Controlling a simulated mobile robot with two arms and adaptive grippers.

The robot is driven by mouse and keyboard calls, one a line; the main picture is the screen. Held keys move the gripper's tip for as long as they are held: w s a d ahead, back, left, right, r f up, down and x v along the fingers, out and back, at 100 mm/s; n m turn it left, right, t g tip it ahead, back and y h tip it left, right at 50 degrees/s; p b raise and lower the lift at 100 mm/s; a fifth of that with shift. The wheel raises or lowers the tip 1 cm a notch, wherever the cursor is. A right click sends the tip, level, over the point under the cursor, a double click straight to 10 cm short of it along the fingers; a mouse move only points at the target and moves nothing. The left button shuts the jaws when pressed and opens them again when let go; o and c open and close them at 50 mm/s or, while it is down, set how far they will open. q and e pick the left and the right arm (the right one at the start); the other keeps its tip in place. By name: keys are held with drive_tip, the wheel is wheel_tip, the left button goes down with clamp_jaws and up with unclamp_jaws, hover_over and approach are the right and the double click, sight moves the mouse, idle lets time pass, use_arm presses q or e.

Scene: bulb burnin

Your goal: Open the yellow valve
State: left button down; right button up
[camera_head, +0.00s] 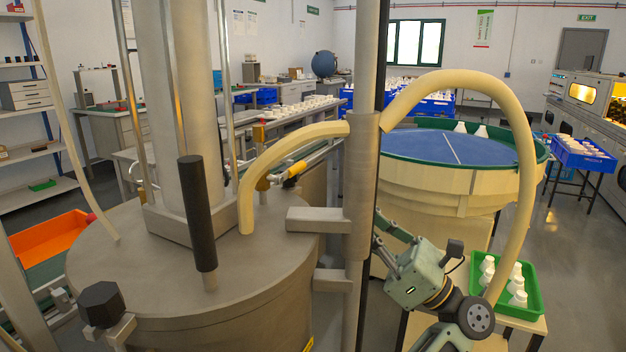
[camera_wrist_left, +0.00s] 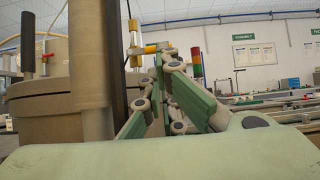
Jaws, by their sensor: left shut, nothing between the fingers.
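The yellow valve shows in the head view as a slanted yellow handle (camera_head: 293,171) beside an upright fitting with yellow parts (camera_head: 260,134), behind the curved beige hose. In the left wrist view, the yellow valve handle (camera_wrist_left: 154,47) sticks out sideways from the upright fitting, beyond my fingertips. My left gripper (camera_head: 384,232) is right of the dark pole in the head view, its fingers pointing up and left. Its green-padded fingers (camera_wrist_left: 160,62) are shut and empty in the left wrist view. The handle appears apart from them. My right gripper is not in view.
The upright pole (camera_head: 364,200) with its side brackets stands between my left gripper and the large metal tank (camera_head: 180,275). A round blue-topped table (camera_head: 455,147) stands behind. A green tray (camera_head: 535,297) of white bottles sits at lower right. A beige hose (camera_head: 518,120) arches over.

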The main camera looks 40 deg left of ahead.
sight(300, 171)
use_arm(q)
drive_tip(key=p+x, duration=0.1)
drive_tip(key=x, duration=0.9)
drive_tip(key=shift+s+a+r+p, duration=0.1)
drive_tip(key=shift+a+r+p, duration=0.05)
drive_tip(key=shift+a+p, duration=0.15)
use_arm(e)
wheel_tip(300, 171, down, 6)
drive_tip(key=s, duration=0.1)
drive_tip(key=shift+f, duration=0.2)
